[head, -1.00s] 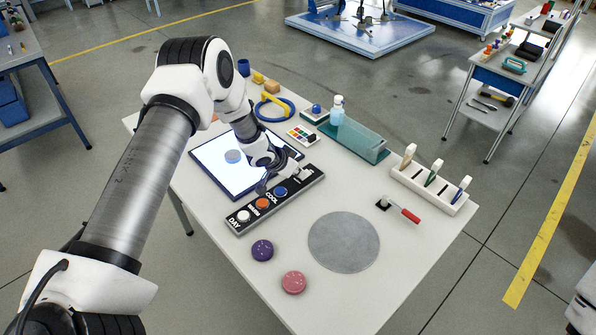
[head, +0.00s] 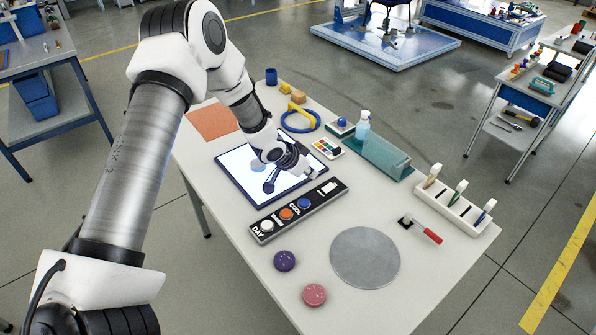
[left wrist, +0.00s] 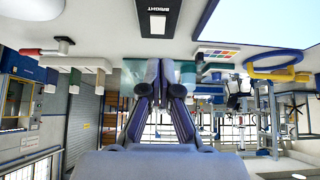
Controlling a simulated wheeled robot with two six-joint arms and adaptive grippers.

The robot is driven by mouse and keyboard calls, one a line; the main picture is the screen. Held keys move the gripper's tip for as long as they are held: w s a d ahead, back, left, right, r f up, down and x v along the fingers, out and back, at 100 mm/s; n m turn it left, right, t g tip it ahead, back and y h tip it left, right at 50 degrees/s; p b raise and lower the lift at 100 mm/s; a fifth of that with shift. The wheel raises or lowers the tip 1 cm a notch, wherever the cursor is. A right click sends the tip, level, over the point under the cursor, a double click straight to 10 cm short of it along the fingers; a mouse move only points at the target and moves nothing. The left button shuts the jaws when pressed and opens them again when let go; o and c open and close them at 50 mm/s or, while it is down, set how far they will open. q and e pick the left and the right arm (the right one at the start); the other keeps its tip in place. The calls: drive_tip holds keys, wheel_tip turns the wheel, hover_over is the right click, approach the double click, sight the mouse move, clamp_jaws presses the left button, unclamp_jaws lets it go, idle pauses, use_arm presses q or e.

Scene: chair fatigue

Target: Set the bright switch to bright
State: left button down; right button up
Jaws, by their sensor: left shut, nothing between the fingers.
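The bright switch (head: 327,187) is a small white piece at the right end of a black control panel (head: 285,214). White lettering is beside it, and I cannot tell its setting. In the left wrist view the switch (left wrist: 157,25) shows upside down at the top, with the word BRIGHT on the panel. My left gripper (head: 307,174) is shut and empty. It hangs just behind the switch, over the near right part of the lit tablet, apart from the panel. Its fingers (left wrist: 160,93) meet in the left wrist view. My right gripper is out of view.
The panel also carries white, orange and blue round buttons. Purple (head: 285,261) and pink (head: 314,294) discs and a grey round mat (head: 365,258) lie in front. A red-handled lever (head: 421,229), white rack (head: 453,210) and teal bin (head: 381,158) stand right.

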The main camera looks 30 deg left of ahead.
use_arm(q)
drive_tip(key=v, duration=0.3)
drive_tip(key=s+b+v, duration=0.1)
drive_tip(key=shift+s+a, duration=0.1)
drive_tip(key=shift+s, duration=0.1)
drive_tip(key=shift+w, duration=0.1)
